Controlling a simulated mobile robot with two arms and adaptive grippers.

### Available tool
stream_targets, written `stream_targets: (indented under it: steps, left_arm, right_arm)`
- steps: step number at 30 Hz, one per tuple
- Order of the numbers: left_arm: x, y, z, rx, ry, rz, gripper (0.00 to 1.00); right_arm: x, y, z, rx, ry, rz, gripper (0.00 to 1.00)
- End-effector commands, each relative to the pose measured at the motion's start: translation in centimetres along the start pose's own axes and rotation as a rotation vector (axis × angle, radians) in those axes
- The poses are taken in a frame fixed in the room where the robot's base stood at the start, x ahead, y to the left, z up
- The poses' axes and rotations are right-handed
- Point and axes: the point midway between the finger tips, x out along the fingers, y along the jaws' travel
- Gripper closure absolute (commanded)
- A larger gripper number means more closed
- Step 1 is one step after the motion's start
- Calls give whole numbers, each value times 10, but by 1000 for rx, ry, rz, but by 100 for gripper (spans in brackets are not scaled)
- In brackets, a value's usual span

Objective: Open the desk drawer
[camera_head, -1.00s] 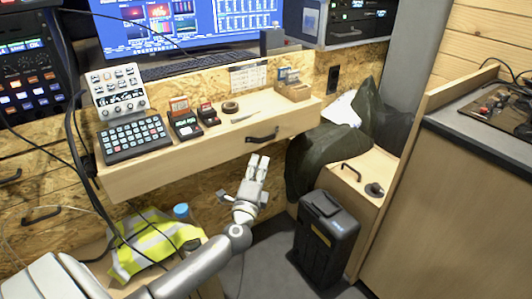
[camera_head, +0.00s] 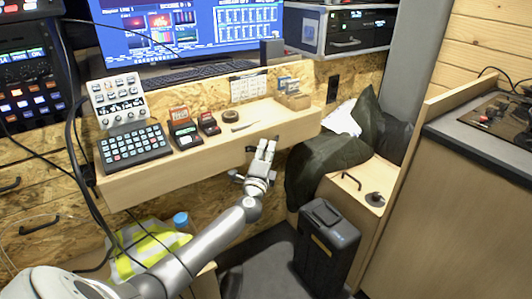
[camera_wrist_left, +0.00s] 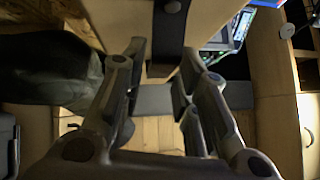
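The desk drawer front (camera_head: 185,172) is the pale wooden panel below the desktop, with a black handle (camera_head: 250,149) at its right part. No gap shows around the front. My left gripper (camera_head: 265,146) is at the handle in the head view and hides part of it. In the left wrist view the gripper (camera_wrist_left: 158,80) has its two dark fingers spread apart, with a dark bar (camera_wrist_left: 171,38), likely the handle, between them. I cannot tell whether either finger touches it. My right gripper is not in view.
Several small devices and a keypad (camera_head: 134,145) stand on the desktop. A black case (camera_head: 325,245), a dark jacket (camera_head: 325,160) and a wooden box (camera_head: 350,190) are to the right. A yellow vest (camera_head: 145,250) and a blue-capped bottle (camera_head: 181,222) lie below the desk.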

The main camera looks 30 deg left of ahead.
Motion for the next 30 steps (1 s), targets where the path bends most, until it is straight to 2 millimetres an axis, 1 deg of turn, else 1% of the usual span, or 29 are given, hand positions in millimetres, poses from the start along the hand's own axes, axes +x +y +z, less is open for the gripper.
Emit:
stream_targets:
  steps: [6,7,12,13,14,25,28,30]
  left_arm:
    - [0,0,0,0,1,0,72]
    - [0,0,0,0,1,0,73]
    - [0,0,0,0,1,0,95]
    - [0,0,0,0,1,0,99]
    - [0,0,0,0,1,0,100]
    - [-2,0,-2,1,2,1,100]
    - [-12,-2,-14,-1,6,2,100]
    - [-25,-6,-26,-3,6,2,100]
  right_arm:
    - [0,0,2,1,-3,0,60]
    - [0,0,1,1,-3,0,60]
    - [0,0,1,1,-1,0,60]
    - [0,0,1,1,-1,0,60]
    - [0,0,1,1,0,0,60]
    - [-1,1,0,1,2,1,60]
    - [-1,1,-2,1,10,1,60]
    - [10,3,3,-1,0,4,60]
